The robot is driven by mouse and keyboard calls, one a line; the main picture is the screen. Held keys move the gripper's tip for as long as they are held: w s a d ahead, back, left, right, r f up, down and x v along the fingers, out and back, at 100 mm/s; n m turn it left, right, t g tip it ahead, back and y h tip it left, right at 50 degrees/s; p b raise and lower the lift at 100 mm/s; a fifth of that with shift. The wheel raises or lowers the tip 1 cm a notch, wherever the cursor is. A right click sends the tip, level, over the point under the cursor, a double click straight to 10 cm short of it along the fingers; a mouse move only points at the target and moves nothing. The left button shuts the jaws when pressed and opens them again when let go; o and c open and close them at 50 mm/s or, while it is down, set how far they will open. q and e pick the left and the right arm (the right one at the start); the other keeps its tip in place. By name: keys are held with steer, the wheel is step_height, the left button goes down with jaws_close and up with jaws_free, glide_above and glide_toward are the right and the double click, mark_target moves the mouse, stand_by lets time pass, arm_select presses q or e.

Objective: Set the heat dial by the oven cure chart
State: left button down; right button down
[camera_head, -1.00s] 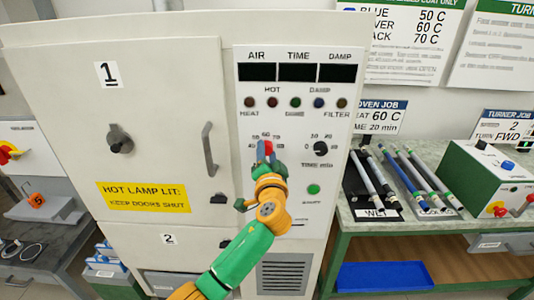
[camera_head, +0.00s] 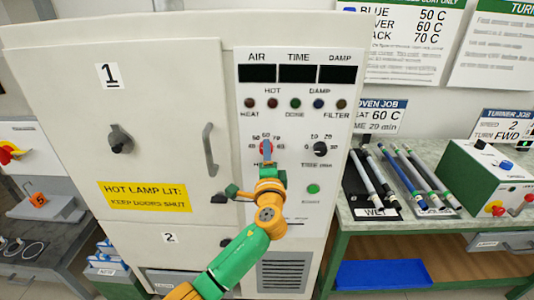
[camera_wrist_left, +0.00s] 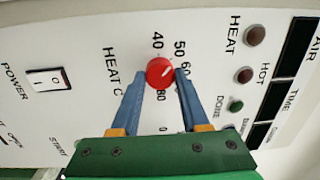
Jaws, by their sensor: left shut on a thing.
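The red heat dial (camera_wrist_left: 160,72) sits on the oven's white control panel (camera_head: 297,215), among printed numbers such as 40, 50, 60 and 80. My left gripper (camera_wrist_left: 161,78) is shut on the dial, one blue finger on each side of it. In the head view the left gripper (camera_head: 267,152) covers part of the dial. Its pointer setting is too small to tell. The oven cure chart (camera_head: 405,40) on the wall lists 50 C, 60 C and 70 C. The oven job card (camera_head: 380,116) reads 60 C and TIME 20 min. My right gripper is not in view.
The black time dial (camera_head: 318,149) and green start button (camera_head: 313,188) are right of my gripper. The oven door handle (camera_head: 209,150) is to its left. A power switch (camera_wrist_left: 48,80) shows in the wrist view. Rods (camera_head: 410,175) lie on the bench at right.

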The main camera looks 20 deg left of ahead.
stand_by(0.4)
arm_select(q)
steer(key=shift+c, duration=2)
jaws_free()
